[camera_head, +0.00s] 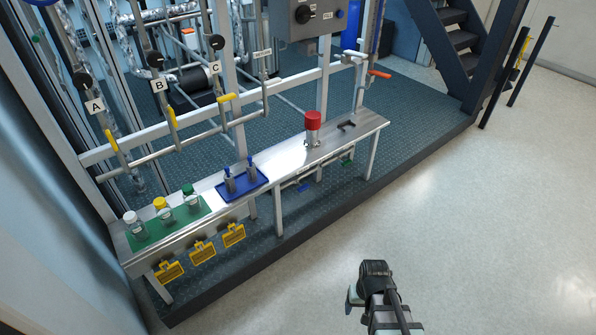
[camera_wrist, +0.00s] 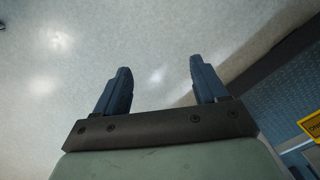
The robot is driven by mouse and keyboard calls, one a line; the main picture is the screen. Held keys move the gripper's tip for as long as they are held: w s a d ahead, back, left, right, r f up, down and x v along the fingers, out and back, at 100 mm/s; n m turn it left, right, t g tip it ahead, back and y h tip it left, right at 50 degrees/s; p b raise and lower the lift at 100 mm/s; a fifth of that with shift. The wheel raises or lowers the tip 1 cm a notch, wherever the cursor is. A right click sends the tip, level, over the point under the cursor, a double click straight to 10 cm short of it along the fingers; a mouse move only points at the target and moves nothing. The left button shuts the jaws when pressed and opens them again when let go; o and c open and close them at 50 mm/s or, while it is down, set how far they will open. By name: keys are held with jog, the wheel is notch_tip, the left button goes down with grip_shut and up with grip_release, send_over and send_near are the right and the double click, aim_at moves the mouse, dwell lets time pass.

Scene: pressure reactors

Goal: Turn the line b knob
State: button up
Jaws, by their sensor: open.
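The line B knob (camera_head: 155,60) is a round black knob on a vertical pipe at the upper left in the head view. The white label B (camera_head: 158,86) hangs just below it. A yellow lever (camera_head: 172,117) sits lower on the same line. My gripper (camera_wrist: 157,82) is open and empty in the wrist view, its two dark fingers apart over pale floor. In the head view my arm's end is at the lower middle, out over the floor, far to the right of and nearer than the knob. The fingers are not clear there.
Similar black knobs stand at line A (camera_head: 84,81) and line C (camera_head: 216,42). A metal bench (camera_head: 284,160) lies in front of the pipes, with capped jars, a blue tray (camera_head: 241,194) and a red-capped container (camera_head: 313,122). The floor (camera_head: 480,220) at right is clear.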

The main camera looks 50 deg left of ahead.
jog(key=s+a+r+n+y, duration=0.25)
jog(key=a+r, duration=0.45)
jog(key=a, duration=0.5)
jog(key=n+y, duration=0.6)
jog(key=y, duration=1)
send_near(152, 56)
jog(key=shift+t, duration=0.3)
jog(key=a, duration=0.9)
jog(key=a+f, duration=0.1)
jog(key=a, duration=0.3)
jog(key=shift+w+a, duration=0.15)
jog(key=shift+w, duration=0.05)
